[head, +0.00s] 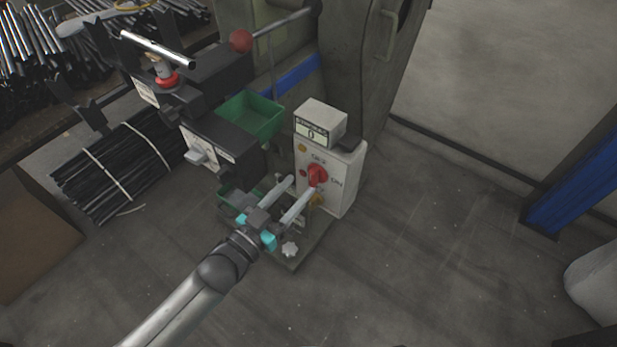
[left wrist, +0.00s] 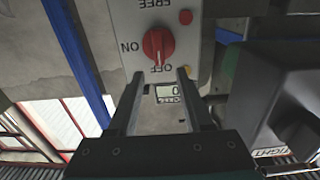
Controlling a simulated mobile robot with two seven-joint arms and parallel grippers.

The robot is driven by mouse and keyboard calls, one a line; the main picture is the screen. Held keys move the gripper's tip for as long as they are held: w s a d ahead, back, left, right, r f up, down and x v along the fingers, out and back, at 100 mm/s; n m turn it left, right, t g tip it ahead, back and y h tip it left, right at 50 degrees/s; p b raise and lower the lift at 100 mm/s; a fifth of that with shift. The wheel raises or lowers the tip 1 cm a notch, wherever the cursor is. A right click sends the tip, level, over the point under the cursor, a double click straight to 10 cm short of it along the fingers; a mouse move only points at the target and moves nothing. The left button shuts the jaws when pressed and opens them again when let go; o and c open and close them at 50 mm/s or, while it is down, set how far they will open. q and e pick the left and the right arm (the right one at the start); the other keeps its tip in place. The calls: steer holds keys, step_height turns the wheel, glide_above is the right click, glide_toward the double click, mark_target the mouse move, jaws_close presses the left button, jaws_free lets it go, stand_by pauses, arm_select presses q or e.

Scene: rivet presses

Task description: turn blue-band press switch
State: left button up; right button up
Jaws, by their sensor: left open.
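The press switch is a red knob (head: 317,175) on a white control box (head: 345,185) beside the machine with a blue band (head: 297,75). In the left wrist view the knob (left wrist: 158,45) appears upside down, among the labels FREE, ON and OFF. Its grip lies along the OFF–FREE line, with a pale mark at the OFF end. My left gripper (head: 303,185) is open, its two fingers reaching toward the knob. In the left wrist view the fingertips (left wrist: 159,76) stand just short of the knob, with nothing between them. My right gripper is not in view.
A counter display (head: 312,131) tops the box and reads 0. A green bin (head: 250,115) and a black press unit (head: 225,150) stand to its left. Bundled black rods (head: 120,165) lie further left. The floor (head: 430,240) to the right is clear up to a blue post (head: 575,185).

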mark_target(310, 174)
arm_select(q)
steer(key=shift+b+x, duration=0.6)
steer(key=shift+x, duration=1.85)
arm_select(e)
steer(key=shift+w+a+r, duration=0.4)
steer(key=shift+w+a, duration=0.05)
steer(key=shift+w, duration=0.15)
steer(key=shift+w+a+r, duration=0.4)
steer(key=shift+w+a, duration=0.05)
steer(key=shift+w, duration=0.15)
arm_select(q)
jaws_close()
